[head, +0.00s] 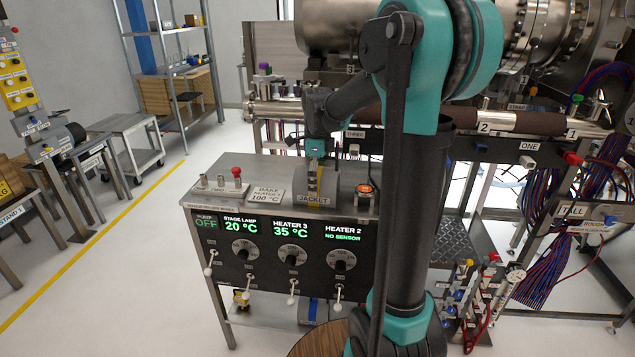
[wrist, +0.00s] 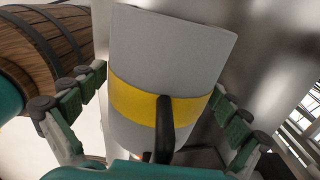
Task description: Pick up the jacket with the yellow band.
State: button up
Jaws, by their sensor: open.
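The jacket (head: 331,187) is a grey curved shell with a yellow band. It sits on top of the metal control cabinet behind a "JACKET" label in the head view. In the wrist view the jacket (wrist: 170,50) fills the middle, with its yellow band across it and a black handle-like bar in front. My gripper (head: 315,163) is right at the jacket, coming from above and behind. In the wrist view my gripper (wrist: 160,84) is open, with one finger on each side of the jacket. Whether the fingers touch it, I cannot tell.
Pipes and chambers stand behind. A wooden barrel-like object (wrist: 50,40) shows at the wrist view's left.

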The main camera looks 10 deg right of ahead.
jog(key=shift+f, duration=0.15)
jog(key=c, duration=1)
jog(key=shift+c, duration=0.2)
